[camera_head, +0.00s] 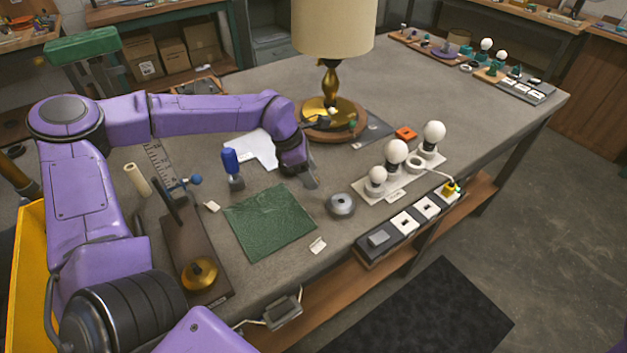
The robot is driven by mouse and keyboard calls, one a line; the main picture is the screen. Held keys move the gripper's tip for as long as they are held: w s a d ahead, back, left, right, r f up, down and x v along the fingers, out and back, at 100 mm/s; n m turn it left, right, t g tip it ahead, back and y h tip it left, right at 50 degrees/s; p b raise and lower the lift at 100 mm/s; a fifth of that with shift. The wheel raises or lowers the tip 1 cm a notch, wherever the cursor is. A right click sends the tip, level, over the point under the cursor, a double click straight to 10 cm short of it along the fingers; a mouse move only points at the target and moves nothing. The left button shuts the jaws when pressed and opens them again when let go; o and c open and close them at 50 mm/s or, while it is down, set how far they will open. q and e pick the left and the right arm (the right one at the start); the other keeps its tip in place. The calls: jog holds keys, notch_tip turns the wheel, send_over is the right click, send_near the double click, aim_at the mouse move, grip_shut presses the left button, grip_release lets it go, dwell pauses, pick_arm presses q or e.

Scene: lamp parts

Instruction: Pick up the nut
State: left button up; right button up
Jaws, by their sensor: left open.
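My left arm reaches over the table from the left, and its gripper (311,181) points down just left of a small round grey metal dish (341,204). The gripper is open; the space between its fingers is hard to see. I cannot make out the nut for certain; it may be too small to see or hidden in the dish or behind the gripper. A table lamp (330,30) with a cream shade and brass stem stands upright on a round wooden base behind the gripper. My right gripper is not in view.
A green mat (270,222) lies left of the dish. A bulb holder strip (400,178) with white bulbs and a switch strip (408,225) are to the right. A blue-handled tool (231,167) stands left of the gripper. The table's far middle is clear.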

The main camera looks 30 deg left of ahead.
pick_arm(q)
jog(key=shift+x, duration=0.9)
jog(key=shift+r, duration=0.1)
grip_shut()
jog(key=shift+r, duration=0.1)
